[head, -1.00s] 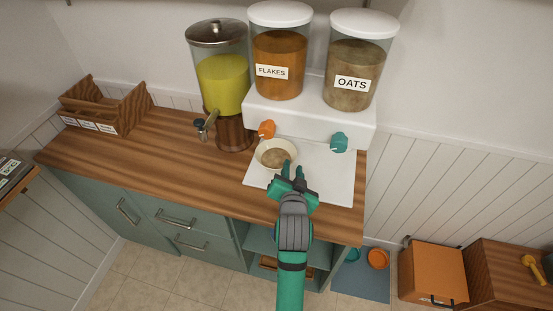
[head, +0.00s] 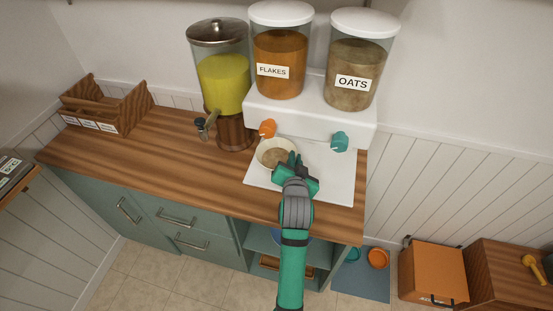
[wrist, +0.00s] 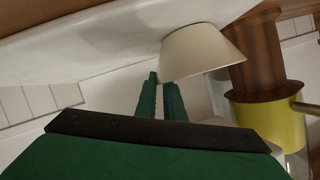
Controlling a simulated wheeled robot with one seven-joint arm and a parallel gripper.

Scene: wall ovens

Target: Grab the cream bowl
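The cream bowl (head: 267,154) stands on the white base of the dispenser, with brownish contents inside. My gripper (head: 294,159) is at the bowl's right side, with its green fingers overlapping the near right rim in the head view. In the wrist view the bowl (wrist: 198,54) appears upside down, just past the fingertips. The gripper (wrist: 159,78) shows two fingers with a narrow gap between them. The bowl's edge is at the tips; I cannot tell whether they touch it.
The dispenser has a flakes container (head: 279,62) and an oats container (head: 353,75), with an orange knob (head: 267,128) and a teal knob (head: 339,141) above the base (head: 333,183). A yellow drink dispenser (head: 222,83) stands left. The wooden counter's left-front part is clear.

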